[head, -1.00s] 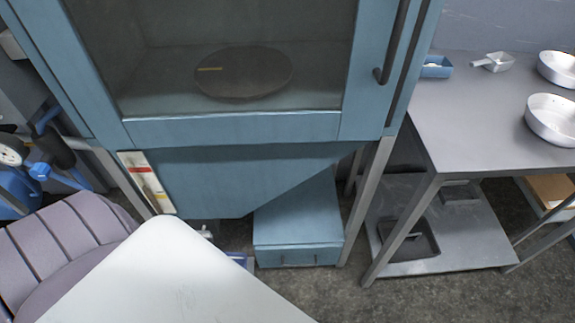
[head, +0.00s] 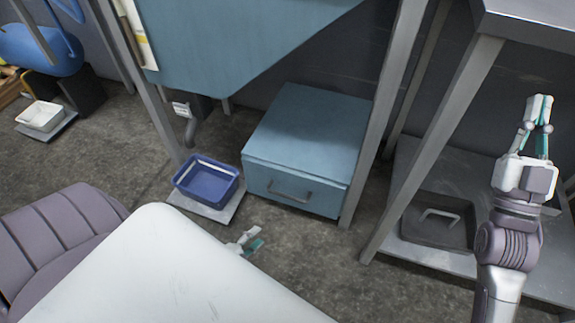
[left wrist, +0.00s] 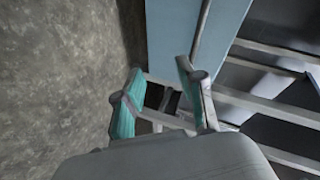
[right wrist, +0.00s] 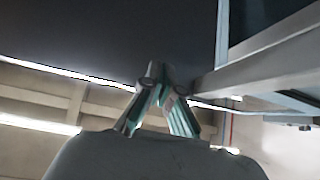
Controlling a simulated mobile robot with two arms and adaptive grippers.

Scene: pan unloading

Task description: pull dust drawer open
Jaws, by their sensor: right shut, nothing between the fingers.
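The dust drawer (head: 315,200) is the front of a light blue box low under the blue cabinet in the head view. Its front looks closed flush, with a grey bar handle (head: 290,192) across it. My left gripper (head: 250,240) is low in front and left of the drawer, apart from the handle and partly hidden by a white part of my own body. The left wrist view shows its fingers (left wrist: 160,72) spread and empty. My right gripper (head: 540,100) is raised at the right, beside the steel table, away from the drawer. Its fingers (right wrist: 160,72) are shut together on nothing.
A blue tray (head: 207,182) sits on a small plate left of the drawer. Cabinet legs (head: 385,115) flank the drawer. A steel table with a lower shelf (head: 440,258) holding a dark pan (head: 436,222) stands right. Bare floor (head: 300,245) lies in front of the drawer.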

